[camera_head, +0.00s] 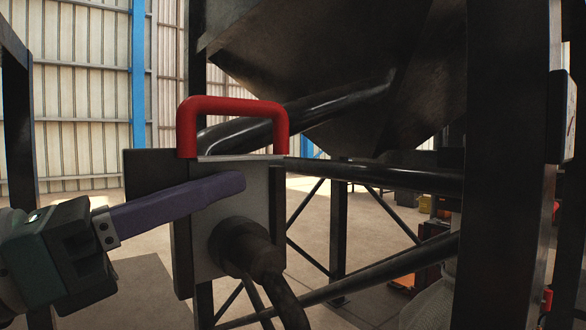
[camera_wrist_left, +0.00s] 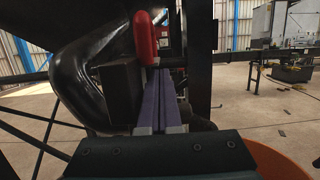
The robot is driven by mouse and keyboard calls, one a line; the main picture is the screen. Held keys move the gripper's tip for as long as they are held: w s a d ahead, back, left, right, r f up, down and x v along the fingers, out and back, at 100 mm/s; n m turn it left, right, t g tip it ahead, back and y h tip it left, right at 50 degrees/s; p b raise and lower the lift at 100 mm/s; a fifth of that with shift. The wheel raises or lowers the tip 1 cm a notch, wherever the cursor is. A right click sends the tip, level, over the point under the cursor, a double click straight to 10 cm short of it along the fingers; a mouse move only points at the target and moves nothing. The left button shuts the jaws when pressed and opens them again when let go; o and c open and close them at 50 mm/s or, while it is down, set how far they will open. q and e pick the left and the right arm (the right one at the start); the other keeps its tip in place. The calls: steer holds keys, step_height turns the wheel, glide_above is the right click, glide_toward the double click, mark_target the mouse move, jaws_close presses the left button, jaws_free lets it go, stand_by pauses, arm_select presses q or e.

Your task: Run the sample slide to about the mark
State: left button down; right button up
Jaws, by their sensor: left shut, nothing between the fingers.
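The sample slide appears to be the flat grey plate (camera_head: 232,158) under a red U-shaped handle (camera_head: 232,104) at the front of a grey box (camera_head: 213,222). The handle stands upright above the plate. It also shows in the wrist view, where the red handle (camera_wrist_left: 146,38) is just beyond the fingertips. My left gripper (camera_head: 240,182) has its purple fingers shut and empty. In the head view its tips lie in front of the box face, below the handle. I cannot tell whether they touch it. I cannot make out the mark. My right gripper is not in view.
A dark round pipe (camera_head: 250,250) comes out of the box front below my fingers. Dark frame posts (camera_head: 500,150) and slanted bars stand at the right, under a large hopper (camera_head: 330,60). Open floor (camera_wrist_left: 265,115) shows at the right in the wrist view.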

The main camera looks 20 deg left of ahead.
arm_select(q)
steer(key=shift+w+d, duration=0.15)
steer(key=shift+w, duration=0.05)
